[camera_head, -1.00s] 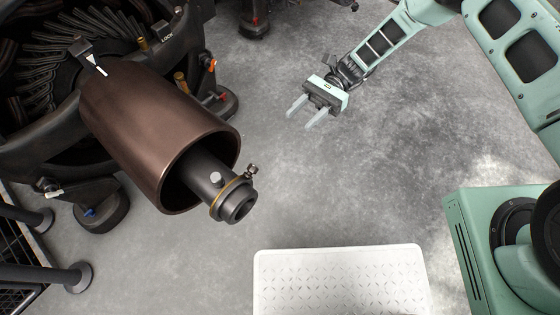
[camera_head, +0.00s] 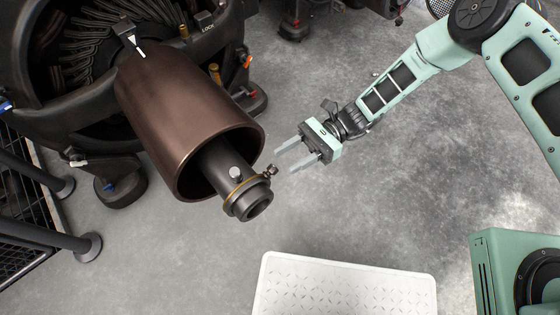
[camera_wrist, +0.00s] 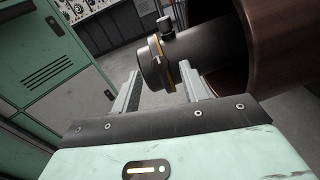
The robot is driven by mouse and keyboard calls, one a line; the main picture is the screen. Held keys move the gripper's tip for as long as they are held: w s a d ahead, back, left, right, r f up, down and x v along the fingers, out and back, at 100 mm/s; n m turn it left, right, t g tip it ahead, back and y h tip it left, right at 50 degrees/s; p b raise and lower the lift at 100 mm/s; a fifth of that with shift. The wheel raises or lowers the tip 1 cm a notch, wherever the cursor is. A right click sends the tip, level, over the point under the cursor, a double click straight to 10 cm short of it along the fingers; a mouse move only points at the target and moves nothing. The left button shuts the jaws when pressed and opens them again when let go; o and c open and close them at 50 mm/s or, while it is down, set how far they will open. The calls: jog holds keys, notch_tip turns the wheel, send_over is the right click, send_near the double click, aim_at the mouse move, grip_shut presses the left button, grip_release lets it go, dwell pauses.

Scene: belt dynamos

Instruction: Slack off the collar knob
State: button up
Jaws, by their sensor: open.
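The collar knob (camera_head: 271,170) is a small dark knob sticking out from the right side of the dark collar (camera_head: 246,196) with its brass ring. The collar sits at the end of a dark tube that comes out of a brown cylinder (camera_head: 185,125). I see no contact.
A white patterned platform (camera_head: 345,290) lies at the bottom of the head view. A large dark machine (camera_head: 60,120) fills the left, with dark posts and a cage below it. Bare grey floor (camera_head: 380,200) lies right of the tube. Green cabinets (camera_wrist: 50,50) stand behind in the wrist view.

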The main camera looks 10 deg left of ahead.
aim_at(272, 169)
jog(key=shift+x, duration=1.7)
grip_shut()
jog(key=shift+n+b, duration=0.3)
jog(key=shift+n, duration=0.1)
jog(key=shift+w+a+r+n+g+h+b, duration=0.2)
jog(key=shift+n+h+b, duration=1.15)
jog(key=shift+n, duration=2.35)
jog(key=shift+s+a+f+n+g+h+b, duration=0.1)
jog(key=shift+n+g+h+b, duration=0.35)
jog(key=shift+n+h, duration=2.45)
jog(key=shift+w+a+r+n+g+h+b, duration=0.15)
jog(key=shift+n+h+b, duration=0.8)
jog(key=shift+n, duration=3.55)
jog(key=shift+d, duration=0.1)
